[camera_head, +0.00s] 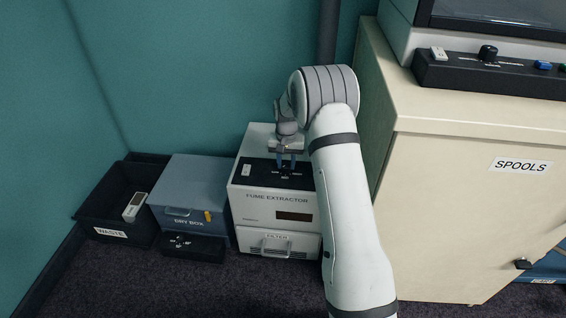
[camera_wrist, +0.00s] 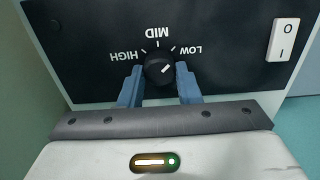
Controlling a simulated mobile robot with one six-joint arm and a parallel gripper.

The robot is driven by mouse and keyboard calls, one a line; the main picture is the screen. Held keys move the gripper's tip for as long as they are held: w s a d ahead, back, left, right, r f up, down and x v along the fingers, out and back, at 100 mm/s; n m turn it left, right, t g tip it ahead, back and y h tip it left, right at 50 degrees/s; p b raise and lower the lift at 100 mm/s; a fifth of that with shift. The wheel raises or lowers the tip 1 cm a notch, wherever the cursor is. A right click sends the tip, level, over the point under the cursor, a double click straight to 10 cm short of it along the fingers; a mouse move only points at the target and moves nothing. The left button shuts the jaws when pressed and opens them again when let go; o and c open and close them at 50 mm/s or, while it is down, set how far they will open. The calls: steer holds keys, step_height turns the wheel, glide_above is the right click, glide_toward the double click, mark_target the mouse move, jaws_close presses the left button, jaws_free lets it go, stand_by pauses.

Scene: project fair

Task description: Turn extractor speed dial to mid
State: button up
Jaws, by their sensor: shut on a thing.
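The fume extractor (camera_head: 275,205) is a white box on the floor with a black control panel on top. Its round black speed dial (camera_wrist: 155,63) shows in the wrist view, with marks HIGH, MID and LOW around it. The white line on the dial points up and right, toward the LOW side rather than at MID. My gripper (camera_wrist: 160,76) has its two blue fingers on either side of the dial and is shut on it. In the head view my gripper (camera_head: 288,163) is over the panel, and its fingers largely hide the dial.
A white rocker switch (camera_wrist: 284,40) sits on the same panel, right of LOW in the wrist view. A grey dry box (camera_head: 188,185) and a black waste bin (camera_head: 105,200) stand left. A cream SPOOLS cabinet (camera_head: 455,150) stands right of my arm. A teal wall is behind.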

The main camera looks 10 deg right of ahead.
steer(key=shift+a, duration=0.1)
steer(key=shift+c, duration=1.4)
steer(key=shift+a, duration=0.25)
steer(key=shift+d, duration=0.1)
steer(key=shift+r+n+p, duration=0.1)
steer(key=shift+n+p, duration=0.2)
steer(key=shift+p, duration=0.05)
steer(key=n+p, duration=0.2)
steer(key=n, duration=0.1)
steer(key=shift+p, duration=0.3)
steer(key=n+p, duration=0.2)
steer(key=n, duration=0.3)
steer(key=shift+d, duration=0.1)
steer(key=shift+w, duration=0.1)
steer(key=shift+d, duration=0.1)
